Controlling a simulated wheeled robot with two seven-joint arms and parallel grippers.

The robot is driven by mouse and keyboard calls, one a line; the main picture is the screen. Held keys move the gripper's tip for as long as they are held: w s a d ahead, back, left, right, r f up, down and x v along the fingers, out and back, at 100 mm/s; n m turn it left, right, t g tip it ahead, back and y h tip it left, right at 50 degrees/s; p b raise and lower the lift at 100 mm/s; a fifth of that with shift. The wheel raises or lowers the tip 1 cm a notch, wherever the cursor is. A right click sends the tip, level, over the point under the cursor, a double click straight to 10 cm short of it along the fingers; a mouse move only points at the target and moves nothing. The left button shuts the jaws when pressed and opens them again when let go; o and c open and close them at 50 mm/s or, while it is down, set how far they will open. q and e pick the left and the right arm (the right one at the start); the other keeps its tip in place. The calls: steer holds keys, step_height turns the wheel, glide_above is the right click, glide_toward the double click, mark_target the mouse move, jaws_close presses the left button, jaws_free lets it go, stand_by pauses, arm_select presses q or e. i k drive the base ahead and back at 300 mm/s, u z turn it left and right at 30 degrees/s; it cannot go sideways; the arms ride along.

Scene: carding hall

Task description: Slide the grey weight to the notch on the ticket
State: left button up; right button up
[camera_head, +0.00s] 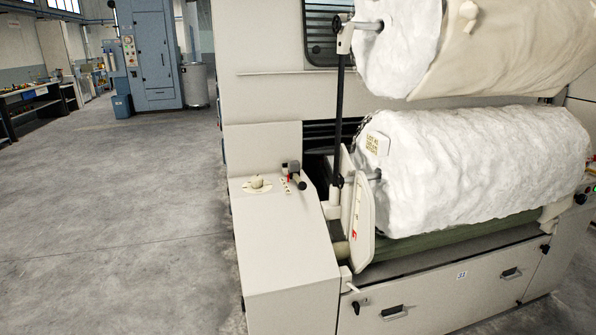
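A small cream ticket (377,143) with several lines of yellowish print is on the left end of the lower white roll (470,165); the print is too small to read. On the sloping top of the cream housing at the machine's left, a small dark grey piece (294,168) stands beside a dark-ended lever (299,183). It may be the grey weight, but I cannot tell for sure. Small red and dark marks (288,184) are next to it. I cannot make out notches. Neither of my grippers shows in this view.
A cream round knob (257,182) is on the same housing (282,245). A cream upright plate (358,215) with red marks and a black rod (340,120) stand right of it. Another roll (398,45) hangs above. The concrete floor (120,220) at left is clear.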

mark_target(294, 166)
steer(key=z, duration=0.75)
steer(key=i, duration=1.35)
steer(key=u, duration=0.45)
